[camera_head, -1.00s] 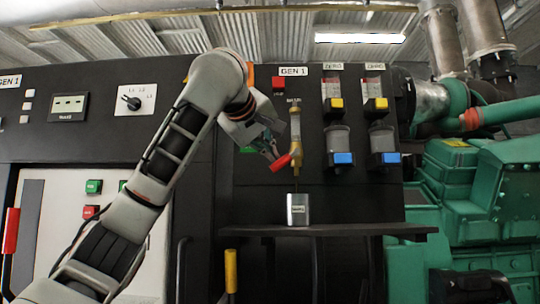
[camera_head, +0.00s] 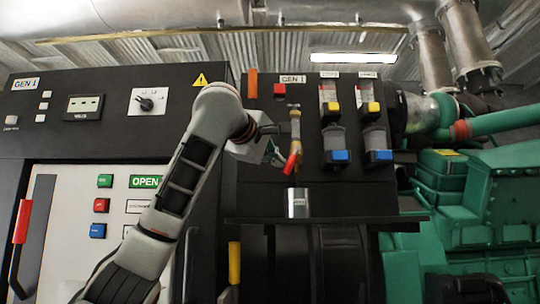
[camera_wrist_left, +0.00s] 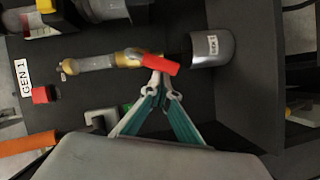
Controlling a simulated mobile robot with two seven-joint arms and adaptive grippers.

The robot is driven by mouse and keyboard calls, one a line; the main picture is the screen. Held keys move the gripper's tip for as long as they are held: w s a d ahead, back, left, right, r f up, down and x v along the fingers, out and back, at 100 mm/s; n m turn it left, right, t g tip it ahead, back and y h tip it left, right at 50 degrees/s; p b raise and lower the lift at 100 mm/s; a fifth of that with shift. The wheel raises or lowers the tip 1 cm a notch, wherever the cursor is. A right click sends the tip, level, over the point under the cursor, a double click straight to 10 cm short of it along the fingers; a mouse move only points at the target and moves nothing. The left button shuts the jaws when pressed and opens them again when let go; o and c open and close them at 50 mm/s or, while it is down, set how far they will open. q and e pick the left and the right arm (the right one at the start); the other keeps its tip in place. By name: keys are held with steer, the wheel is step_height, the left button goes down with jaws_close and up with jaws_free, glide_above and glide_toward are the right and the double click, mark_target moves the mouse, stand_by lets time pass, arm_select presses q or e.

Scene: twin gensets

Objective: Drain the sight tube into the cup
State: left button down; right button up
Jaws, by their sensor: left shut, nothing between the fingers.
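The sight tube (camera_head: 295,123) stands upright on the dark panel under the GEN 1 label, with brass-coloured fittings. It lies sideways in the left wrist view (camera_wrist_left: 95,62). The grey labelled cup (camera_head: 298,204) stands upright on the shelf below the tube. It also shows in the wrist view (camera_wrist_left: 213,47). My left gripper (camera_wrist_left: 160,83) is shut and empty, its tips at the lever; contact is unclear. My right gripper is out of view.
The narrow dark shelf (camera_head: 350,219) under the cup has free room to its right. Two other gauges with yellow and blue parts (camera_head: 340,156) hang right of the tube. A red button (camera_head: 279,89) sits upper left of it. Green machinery (camera_head: 500,190) stands at right.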

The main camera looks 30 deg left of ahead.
arm_select(q)
steer(key=shift+w+d+f+n+t, duration=0.3)
steer(key=shift+w+d+f+n, duration=0.3)
steer(key=shift+f, duration=0.1)
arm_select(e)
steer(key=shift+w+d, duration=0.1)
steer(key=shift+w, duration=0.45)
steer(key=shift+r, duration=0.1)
